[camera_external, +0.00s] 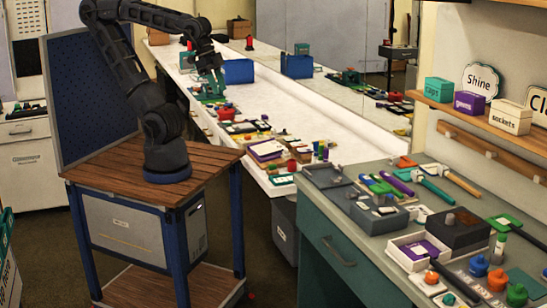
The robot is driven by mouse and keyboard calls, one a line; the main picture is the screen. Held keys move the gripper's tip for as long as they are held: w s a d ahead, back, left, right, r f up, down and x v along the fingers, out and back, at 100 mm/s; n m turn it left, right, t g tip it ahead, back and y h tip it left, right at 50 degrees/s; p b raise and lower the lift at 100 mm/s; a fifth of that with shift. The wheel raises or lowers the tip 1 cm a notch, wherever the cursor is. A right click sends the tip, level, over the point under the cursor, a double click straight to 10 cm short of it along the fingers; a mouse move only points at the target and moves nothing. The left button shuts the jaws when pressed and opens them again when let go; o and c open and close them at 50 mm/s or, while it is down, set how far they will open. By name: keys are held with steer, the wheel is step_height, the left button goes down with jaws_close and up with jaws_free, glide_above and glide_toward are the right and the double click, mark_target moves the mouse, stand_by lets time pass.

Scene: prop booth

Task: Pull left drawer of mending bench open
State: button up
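Which bench is the mending bench is not marked. The long white-topped bench (345,123) runs back along a mirror, and its front side shows pale panels (203,122), partly hidden by my arm and its stand. The grey-topped bench (335,213) at the front right has a teal drawer front (332,243) with a dark bar handle, and it looks shut. My gripper (212,88) hangs over the far part of the white bench, near small teal parts, away from the teal drawer. Its fingers are too small to tell open from shut.
Small tools and boxes crowd the white bench's near end, and a blue bin (238,71) stands farther back. The grey top holds trays and tools (452,230). A wooden shelf (470,112) above it carries labelled boxes.

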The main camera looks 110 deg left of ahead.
steer(key=w+d+f+m+g+y, duration=0.1)
steer(key=w+d+f+y, duration=0.15)
steer(key=w+f, duration=0.45)
steer(key=w+d+f+m+g+y, duration=0.1)
steer(key=w+f+y, duration=0.25)
steer(key=w, duration=0.85)
steer(key=w+d+f+y, duration=0.2)
steer(key=w+f+y, duration=0.15)
steer(key=w, duration=0.55)
steer(key=w+d+f+m+t+y, duration=0.1)
steer(key=w+d+f+m+t, duration=0.1)
steer(key=w+d+f, duration=0.3)
steer(key=w+d+f+m+t+y, duration=0.1)
steer(key=w+d+f, duration=0.35)
steer(key=f, duration=0.35)
steer(key=m+t, duration=0.4)
steer(key=t, duration=0.2)
glide_toward(331, 250)
steer(key=x, duration=0.8)
steer(key=shift+a+h, duration=0.15)
steer(key=shift+h, duration=0.2)
steer(key=shift+w+f, duration=0.1)
steer(key=shift+w, duration=0.05)
jaws_close()
